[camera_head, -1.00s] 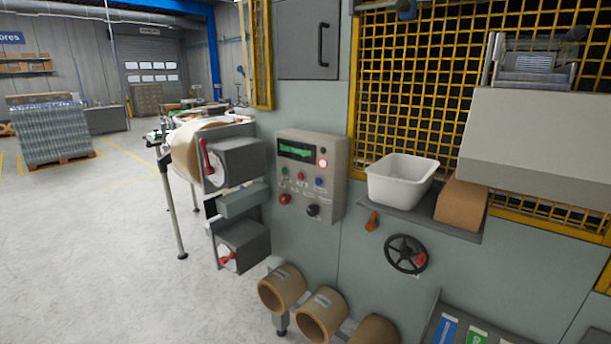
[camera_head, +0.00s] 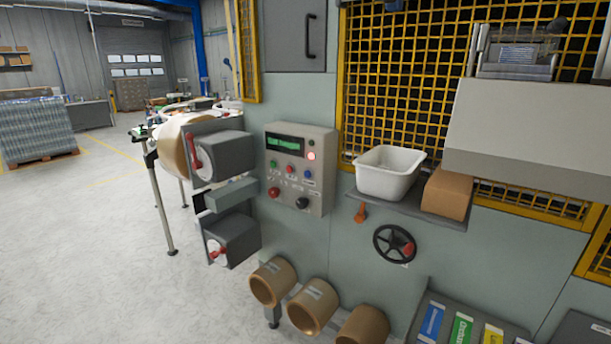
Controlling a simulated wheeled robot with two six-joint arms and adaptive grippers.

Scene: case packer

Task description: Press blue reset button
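The control panel (camera_head: 318,190) is a beige box on the grey-green machine wall, left of the picture's middle. It has a lit green display (camera_head: 286,144) at the top and a glowing red lamp (camera_head: 311,156) at its right. The blue button (camera_head: 308,173) is at the right end of a row, below the lamp. A red button (camera_head: 290,170) and a green button (camera_head: 273,167) are to its left. A larger red knob (camera_head: 274,192) and a black knob (camera_head: 302,203) are below. Neither of my grippers shows.
A white bin (camera_head: 390,173) and a brown box (camera_head: 446,192) stand on a shelf right of the panel. A black handwheel (camera_head: 395,244) is below. Cardboard rolls (camera_head: 272,281) stick out under the panel. Floor (camera_head: 90,240) at left is clear.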

